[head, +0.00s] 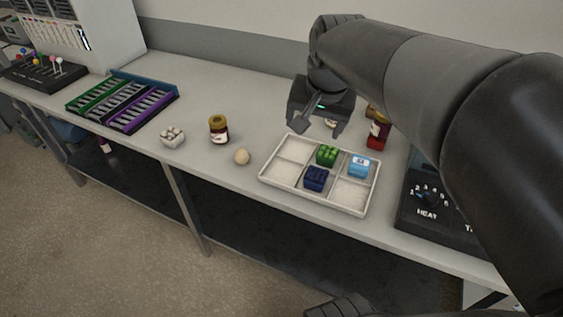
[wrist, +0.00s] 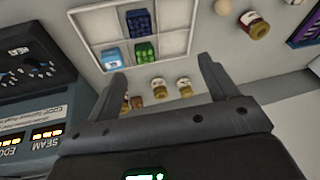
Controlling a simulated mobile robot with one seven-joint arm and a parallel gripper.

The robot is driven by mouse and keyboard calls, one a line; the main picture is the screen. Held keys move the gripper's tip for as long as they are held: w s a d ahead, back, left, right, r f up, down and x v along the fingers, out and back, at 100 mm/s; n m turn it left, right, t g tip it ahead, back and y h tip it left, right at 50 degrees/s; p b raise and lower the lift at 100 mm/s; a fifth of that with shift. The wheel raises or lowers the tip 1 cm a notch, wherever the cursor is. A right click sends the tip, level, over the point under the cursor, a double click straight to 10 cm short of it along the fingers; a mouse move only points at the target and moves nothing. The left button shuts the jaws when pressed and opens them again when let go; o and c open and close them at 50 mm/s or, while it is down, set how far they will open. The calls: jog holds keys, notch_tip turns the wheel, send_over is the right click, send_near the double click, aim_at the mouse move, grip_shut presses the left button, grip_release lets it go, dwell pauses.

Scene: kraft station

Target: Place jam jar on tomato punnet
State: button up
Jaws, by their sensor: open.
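Several jars are in view, and I cannot tell which is the jam jar. A dark jar with a yellow lid and pale label (head: 219,130) stands left of the tray; it also shows in the wrist view (wrist: 254,25). A red jar (head: 377,134) stands behind the tray, right of my gripper (head: 318,118). In the wrist view, small labelled jars (wrist: 160,88) (wrist: 185,88) show between and near the fingers. I cannot pick out a tomato punnet for sure. My gripper is open and empty above the counter, behind the tray; its fingers show in the wrist view (wrist: 162,72).
A white divided tray (head: 291,149) holds a green block (head: 326,155), a dark blue block (head: 316,178) and a light blue block (head: 358,166). A round beige ball (head: 242,157) and a pale lumpy item (head: 172,137) lie leftward. A black control panel (head: 426,205) is at right.

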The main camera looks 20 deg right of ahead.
jog(key=s+a+f+n+t, duration=0.1)
jog(key=s+a+f+n, duration=0.2)
jog(key=s+a+n, duration=0.4)
jog(key=s+a, duration=0.1)
jog(key=s, duration=0.2)
jog(key=shift+a+f+t+y, duration=0.3)
jog(key=shift+a+f, duration=0.05)
jog(key=shift+a, duration=0.05)
